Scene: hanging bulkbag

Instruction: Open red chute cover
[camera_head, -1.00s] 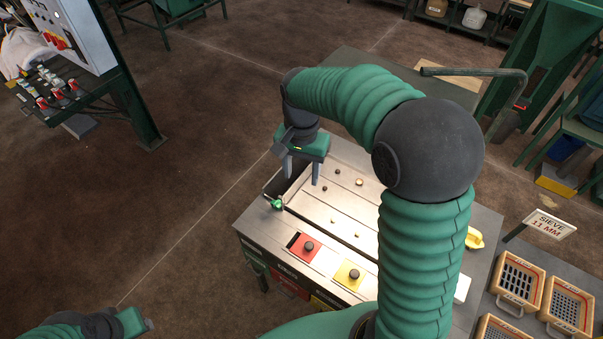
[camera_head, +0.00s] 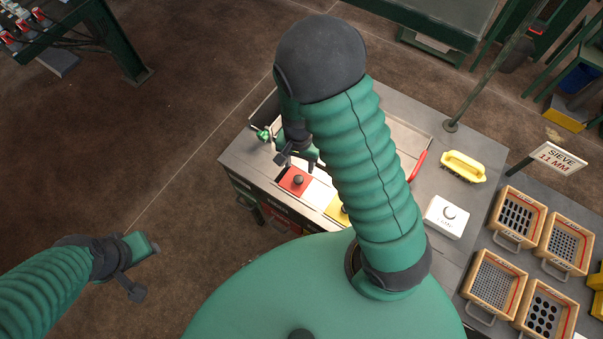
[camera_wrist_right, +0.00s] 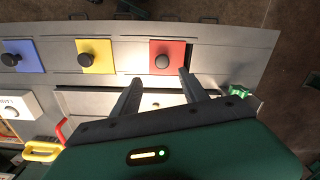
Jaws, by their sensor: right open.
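The red chute cover (camera_head: 290,186) is a flat square plate with a black knob (camera_head: 298,179), set in the top of the metal table. The red cover (camera_wrist_right: 168,50) and its knob (camera_wrist_right: 162,62) also show in the right wrist view, with a dark gap along the cover's right edge. My right gripper (camera_head: 298,161) is open and empty, just behind the knob. In the wrist view its fingertips (camera_wrist_right: 160,78) lie to either side of the knob and short of it; I cannot tell the height. My left gripper (camera_head: 143,270) hangs over the floor at lower left, away from the table.
A yellow cover (camera_head: 336,211) and a blue cover (camera_wrist_right: 24,55) lie in line with the red one. A green clamp-like part (camera_head: 262,134) sits at the table's left corner. A yellow handle (camera_head: 463,167), a white box (camera_head: 446,216) and several sieves (camera_head: 518,218) are to the right.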

